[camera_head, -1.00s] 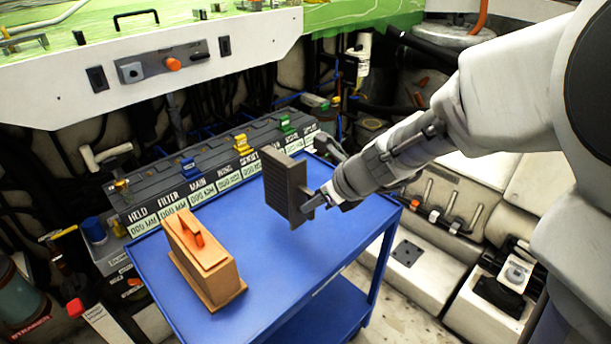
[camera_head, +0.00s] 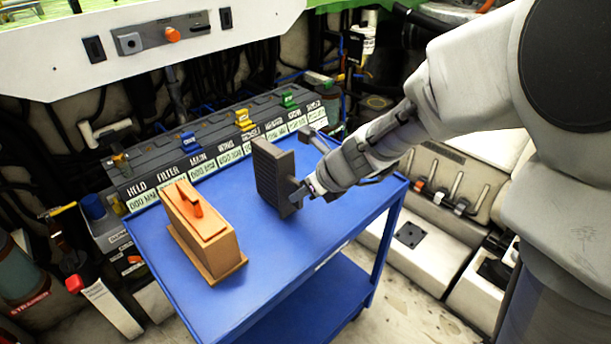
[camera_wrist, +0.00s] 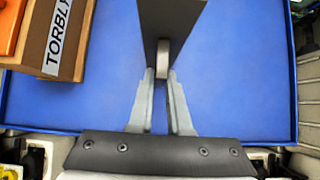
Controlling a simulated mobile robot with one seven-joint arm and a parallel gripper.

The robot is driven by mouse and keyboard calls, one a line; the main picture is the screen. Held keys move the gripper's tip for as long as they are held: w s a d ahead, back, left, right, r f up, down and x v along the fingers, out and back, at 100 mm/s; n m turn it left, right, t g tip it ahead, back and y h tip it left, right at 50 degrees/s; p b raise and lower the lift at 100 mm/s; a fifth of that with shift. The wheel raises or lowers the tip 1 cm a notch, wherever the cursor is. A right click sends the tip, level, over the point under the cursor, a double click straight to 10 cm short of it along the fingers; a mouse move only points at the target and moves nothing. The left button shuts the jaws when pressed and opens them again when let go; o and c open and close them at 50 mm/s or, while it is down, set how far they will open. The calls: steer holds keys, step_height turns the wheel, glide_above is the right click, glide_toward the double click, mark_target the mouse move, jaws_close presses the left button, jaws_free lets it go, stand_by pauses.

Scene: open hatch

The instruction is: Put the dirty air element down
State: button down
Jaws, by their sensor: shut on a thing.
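The dirty air element (camera_head: 275,175) is a dark grey-brown ribbed slab, held upright over the blue cart top (camera_head: 230,300). My gripper (camera_head: 308,188) is shut on a small tab on its near face. In the wrist view the fingers (camera_wrist: 162,78) close on that pale tab, and the element's dark edge (camera_wrist: 172,18) rises beyond it. The element's lower edge is close to the cart top; I cannot tell whether it touches.
An orange-topped brown box (camera_head: 205,240) stands on the cart's left part; the wrist view shows lettering on its side (camera_wrist: 62,40). Behind the cart is a dark labelled unit with coloured clips (camera_head: 190,142). Bare blue surface lies between box and element and in front.

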steer(key=shift+f, duration=0.25)
steer(key=c, duration=0.9)
jaws_free()
steer(key=shift+r, duration=0.1)
steer(key=shift+o, duration=0.2)
steer(key=shift+r, duration=0.1)
steer(key=p+v, duration=0.6)
steer(key=v, duration=0.7)
steer(key=s+d+r+n+h, duration=0.3)
steer(key=s+d+n, duration=0.3)
steer(key=n, duration=0.7)
steer(key=s+d+r+n+h, duration=0.2)
steer(key=s+d+r+n, duration=0.2)
steer(key=s+n, duration=0.5)
steer(key=d+n, duration=0.2)
steer(key=n, duration=0.2)
steer(key=shift+d+r+h, duration=0.2)
steer(key=shift+d+h, duration=0.15)
steer(key=shift+h, duration=0.05)
